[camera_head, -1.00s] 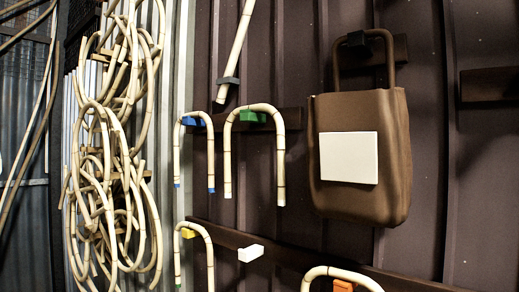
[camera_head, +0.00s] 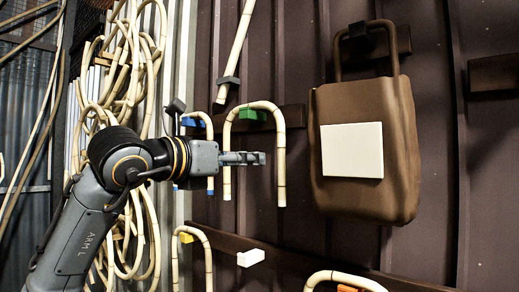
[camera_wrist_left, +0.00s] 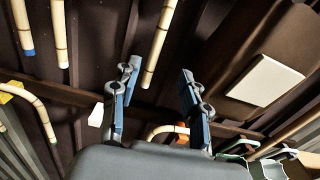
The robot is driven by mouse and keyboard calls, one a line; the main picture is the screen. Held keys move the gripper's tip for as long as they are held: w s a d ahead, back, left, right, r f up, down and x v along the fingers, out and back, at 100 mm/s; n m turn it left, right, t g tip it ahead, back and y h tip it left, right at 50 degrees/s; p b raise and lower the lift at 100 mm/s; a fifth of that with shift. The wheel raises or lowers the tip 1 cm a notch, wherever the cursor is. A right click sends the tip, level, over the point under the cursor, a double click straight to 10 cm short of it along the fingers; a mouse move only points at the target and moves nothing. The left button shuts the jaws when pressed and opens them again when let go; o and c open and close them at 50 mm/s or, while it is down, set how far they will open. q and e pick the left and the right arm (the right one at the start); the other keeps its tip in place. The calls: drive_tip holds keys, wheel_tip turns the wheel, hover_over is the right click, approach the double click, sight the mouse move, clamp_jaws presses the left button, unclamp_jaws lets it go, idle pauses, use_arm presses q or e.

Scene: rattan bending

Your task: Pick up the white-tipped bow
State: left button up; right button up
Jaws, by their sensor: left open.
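The white-tipped bow (camera_head: 281,165) is a pale, banded, U-shaped rattan piece, hanging upside down over the green peg (camera_head: 253,115) with both legs down. Its pale tips also show in the left wrist view, where one leg (camera_wrist_left: 160,40) appears between my fingers. My left gripper (camera_head: 262,158) is open, and its fingers cross in front of the bow's left leg and end between the legs in the head view. In the left wrist view the two fingers (camera_wrist_left: 158,78) are wide apart and empty. I cannot tell the depth gap to the bow. My right gripper is not in view.
A blue-tipped bow (camera_head: 210,130) hangs just left, partly behind my arm. A bow on the yellow peg (camera_head: 186,238), an empty white peg (camera_head: 251,257) and another bow (camera_head: 345,278) are below. A brown bag (camera_head: 335,105) hangs right. Rattan coils (camera_head: 145,50) hang left.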

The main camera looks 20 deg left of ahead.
sight(278, 160)
use_arm(q)
drive_tip(key=p+x, duration=0.3)
drive_tip(key=x, duration=0.5)
drive_tip(key=shift+w+r, duration=0.2)
drive_tip(key=shift+w, duration=0.05)
drive_tip(key=p+x, duration=0.4)
drive_tip(key=x, duration=0.1)
drive_tip(key=shift+w+a+f, duration=0.1)
drive_tip(key=shift+a+f, duration=0.1)
drive_tip(key=shift+f, duration=0.05)
drive_tip(key=shift+w+d+f, duration=0.15)
drive_tip(key=shift+w, duration=0.05)
drive_tip(key=shift+s, duration=0.1)
drive_tip(key=shift+c, duration=0.9)
clamp_jaws()
